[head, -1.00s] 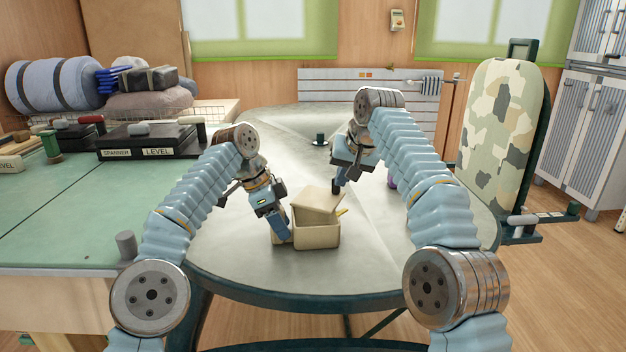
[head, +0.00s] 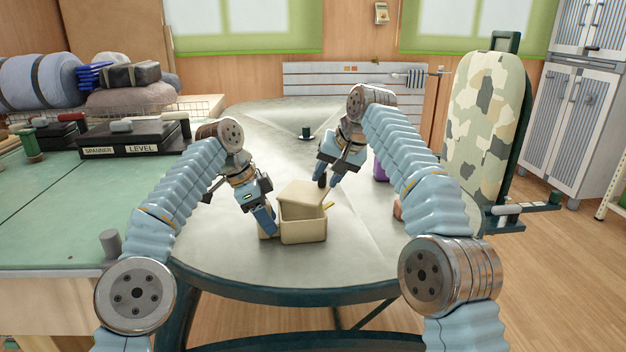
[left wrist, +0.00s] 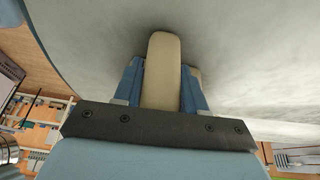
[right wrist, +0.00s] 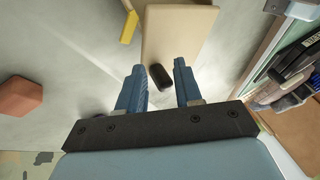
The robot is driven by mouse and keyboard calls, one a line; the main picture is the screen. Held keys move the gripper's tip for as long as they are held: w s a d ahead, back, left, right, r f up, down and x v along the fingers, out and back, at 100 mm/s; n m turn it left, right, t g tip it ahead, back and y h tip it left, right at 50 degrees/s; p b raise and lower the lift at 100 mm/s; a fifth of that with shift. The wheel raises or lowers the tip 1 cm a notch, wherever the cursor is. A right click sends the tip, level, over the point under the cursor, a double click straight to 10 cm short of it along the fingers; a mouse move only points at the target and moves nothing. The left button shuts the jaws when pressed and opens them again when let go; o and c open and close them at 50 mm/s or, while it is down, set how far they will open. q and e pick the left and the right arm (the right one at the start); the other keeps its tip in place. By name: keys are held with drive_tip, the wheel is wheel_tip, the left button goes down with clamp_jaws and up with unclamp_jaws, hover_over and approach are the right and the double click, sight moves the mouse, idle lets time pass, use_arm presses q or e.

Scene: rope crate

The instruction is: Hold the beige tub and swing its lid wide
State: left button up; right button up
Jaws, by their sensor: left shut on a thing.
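The beige tub (head: 303,232) stands on the grey table in the head view. Its lid (head: 304,192) is raised at a slant, with part of the inside showing below it. My left gripper (head: 270,230) is shut on the tub's left side; in the left wrist view a beige piece of the tub (left wrist: 163,75) lies between the fingers. My right gripper (head: 327,183) is open beside the lid's upper right edge. In the right wrist view its fingers are apart, and a short black cylinder (right wrist: 160,76) shows beyond them near the lid's edge (right wrist: 180,25). I cannot tell whether it belongs to the lid.
A yellow piece (head: 329,206) shows at the tub's right. A reddish-brown block (right wrist: 20,96) and a purple item (head: 380,172) lie further right. A dark green object (head: 306,133) stands behind. The table in front of the tub is clear.

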drive_tip(key=shift+o, duration=1)
drive_tip(key=m+y, duration=0.1)
drive_tip(key=f+m+y, duration=0.1)
drive_tip(key=s+m+g+y, duration=0.1)
drive_tip(key=shift+d+f+m+y, duration=0.25)
drive_tip(key=shift+f+m+y, duration=0.15)
drive_tip(key=m+t+y, duration=0.4)
drive_tip(key=m+y, duration=0.5)
drive_tip(key=m, duration=0.9)
approach(326, 176)
drive_tip(key=x, duration=1.1)
drive_tip(key=shift+w, duration=0.2)
clamp_jaws()
